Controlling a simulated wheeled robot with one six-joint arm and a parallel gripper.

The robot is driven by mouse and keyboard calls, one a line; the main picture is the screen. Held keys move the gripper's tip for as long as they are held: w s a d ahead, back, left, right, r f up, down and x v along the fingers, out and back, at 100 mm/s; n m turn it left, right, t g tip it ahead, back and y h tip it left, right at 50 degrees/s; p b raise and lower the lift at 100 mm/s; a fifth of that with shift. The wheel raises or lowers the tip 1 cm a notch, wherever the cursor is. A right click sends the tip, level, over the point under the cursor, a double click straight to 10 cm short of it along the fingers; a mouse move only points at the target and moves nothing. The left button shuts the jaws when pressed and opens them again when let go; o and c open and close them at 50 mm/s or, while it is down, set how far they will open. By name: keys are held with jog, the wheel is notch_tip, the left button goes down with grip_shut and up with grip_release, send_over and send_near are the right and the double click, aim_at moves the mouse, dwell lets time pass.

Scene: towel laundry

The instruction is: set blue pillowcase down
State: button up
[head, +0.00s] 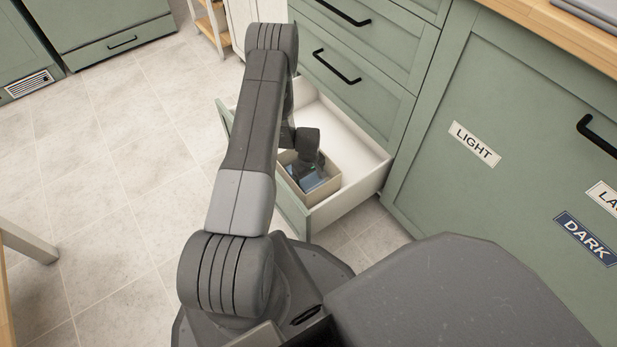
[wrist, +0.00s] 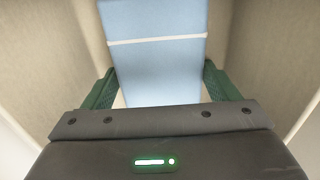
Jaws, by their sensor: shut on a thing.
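The blue pillowcase (wrist: 155,70) is a folded light-blue bundle with a white band across it. My gripper (wrist: 158,88) is shut on it, with one green finger at each side, in the wrist view. In the head view, my gripper (head: 305,165) reaches down into a beige box (head: 330,187) inside the open drawer (head: 352,150). Only a small blue part of the pillowcase shows there (head: 308,181). The box walls rise around the pillowcase in the wrist view. I cannot tell whether the pillowcase touches the box floor.
The rest of the drawer beside the box looks empty. Green cabinet fronts (head: 500,200) with LIGHT (head: 474,143) and DARK (head: 586,238) labels stand on the right. A wooden counter (head: 560,30) is at top right. The tiled floor (head: 110,190) on the left is clear.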

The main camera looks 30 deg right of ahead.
aim_at(309, 178)
jog(key=shift+f, duration=0.15)
jog(key=o, duration=1)
jog(key=shift+c, duration=0.2)
jog(key=shift+r, duration=0.2)
notch_tip(309, 178, up, 12)
jog(key=p, duration=0.4)
